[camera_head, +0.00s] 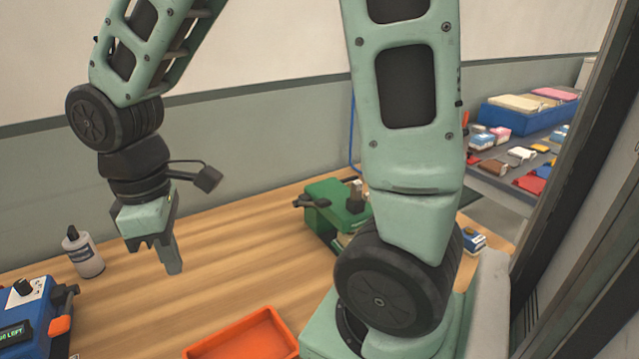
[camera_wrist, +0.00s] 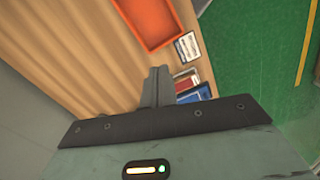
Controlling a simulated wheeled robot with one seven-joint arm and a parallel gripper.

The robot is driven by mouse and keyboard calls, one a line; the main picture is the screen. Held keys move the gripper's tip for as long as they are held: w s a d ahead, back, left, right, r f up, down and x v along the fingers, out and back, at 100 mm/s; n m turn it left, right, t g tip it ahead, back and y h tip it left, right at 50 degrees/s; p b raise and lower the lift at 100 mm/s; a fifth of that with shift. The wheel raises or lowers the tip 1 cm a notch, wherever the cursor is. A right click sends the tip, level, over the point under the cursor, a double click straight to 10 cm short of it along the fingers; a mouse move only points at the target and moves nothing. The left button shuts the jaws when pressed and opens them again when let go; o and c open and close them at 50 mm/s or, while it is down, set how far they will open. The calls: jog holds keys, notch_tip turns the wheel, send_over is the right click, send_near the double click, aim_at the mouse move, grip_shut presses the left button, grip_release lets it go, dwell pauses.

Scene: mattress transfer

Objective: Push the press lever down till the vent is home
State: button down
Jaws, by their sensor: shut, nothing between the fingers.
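My gripper (camera_head: 172,262) is shut and empty, pointing down above the wooden table at the left of the head view. Its closed fingers also show in the wrist view (camera_wrist: 156,86). A green machine (camera_head: 345,208) with dark fittings stands at the back, right of my gripper and partly behind my arm. A black, lever-like part (camera_head: 312,202) sticks out from its left side. My gripper is well apart from it. I cannot make out a vent in either view. Neither machine shows in the wrist view.
A blue device (camera_head: 28,312) with a display and orange part stands at the left edge, near a white bottle (camera_head: 84,252). An orange tray (camera_head: 245,338) lies at the front; it also shows in the wrist view (camera_wrist: 150,22). The middle of the table (camera_head: 235,255) is clear.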

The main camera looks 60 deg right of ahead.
jog(key=w+d+r+p, duration=0.15)
jog(key=w+d, duration=0.35)
jog(key=d, duration=0.6)
notch_tip(320, 180, up, 2)
jog(key=n+g+y+p, duration=0.1)
jog(key=n+g+p, duration=0.1)
jog(key=n+p, duration=0.1)
send_over(322, 201)
jog(key=w+d, duration=0.2)
jog(key=w, duration=0.2)
jog(key=shift+d+r, duration=0.2)
jog(key=p+x, duration=0.2)
jog(key=x, duration=0.5)
jog(key=p+x, duration=0.1)
jog(key=x, duration=0.6)
jog(key=shift+w+a+p, duration=0.1)
jog(key=shift+a+p, duration=0.15)
jog(key=shift+p, duration=0.1)
jog(key=shift+f, duration=0.15)
